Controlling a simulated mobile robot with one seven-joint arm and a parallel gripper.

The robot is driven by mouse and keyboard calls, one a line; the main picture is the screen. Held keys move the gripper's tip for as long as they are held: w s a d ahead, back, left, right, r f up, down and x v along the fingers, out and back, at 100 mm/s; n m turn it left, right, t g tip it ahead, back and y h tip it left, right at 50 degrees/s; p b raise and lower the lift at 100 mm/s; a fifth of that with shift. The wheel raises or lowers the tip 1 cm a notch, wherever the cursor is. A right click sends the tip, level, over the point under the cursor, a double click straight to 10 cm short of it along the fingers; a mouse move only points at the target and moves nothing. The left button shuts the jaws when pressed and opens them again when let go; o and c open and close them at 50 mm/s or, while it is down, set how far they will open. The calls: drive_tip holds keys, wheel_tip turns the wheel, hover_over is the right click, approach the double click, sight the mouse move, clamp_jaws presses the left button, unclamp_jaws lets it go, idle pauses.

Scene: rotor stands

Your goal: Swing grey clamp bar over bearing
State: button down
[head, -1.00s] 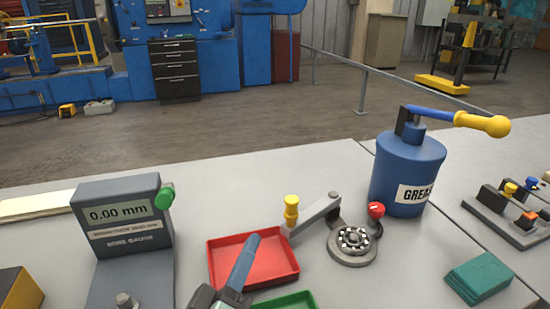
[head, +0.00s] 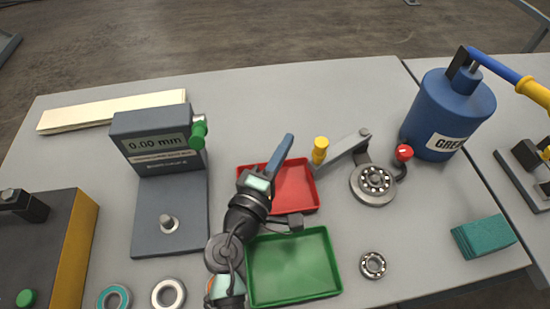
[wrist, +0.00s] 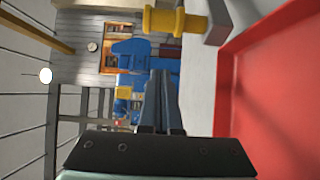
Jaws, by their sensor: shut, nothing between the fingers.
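The grey clamp bar (head: 345,146) reaches out to the left from a post behind the bearing holder, with a yellow knob (head: 320,151) at its free end. The bar is swung aside, and the bearing (head: 375,181) in its round grey holder (head: 372,197) is uncovered. My gripper (head: 287,140) is left of the yellow knob, over the back of the red tray, apart from the knob. Its fingers are shut and empty. In the wrist view the fingers (wrist: 162,78) point toward the background, with the yellow knob (wrist: 176,21) above them and part of the bar (wrist: 217,22) at upper right.
The red tray (head: 314,189) and green tray (head: 336,272) lie under and beside my arm. A red-knobbed lever (head: 404,153) stands right of the holder, near the blue grease can (head: 440,115). A loose bearing (head: 373,265) lies in front. The bore gauge (head: 155,142) stands left.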

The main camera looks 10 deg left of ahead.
drive_tip(key=d+p, duration=0.1)
drive_tip(key=d, duration=0.3)
drive_tip(key=shift+s, duration=0.1)
drive_tip(key=shift+s, duration=0.2)
idle(0.4)
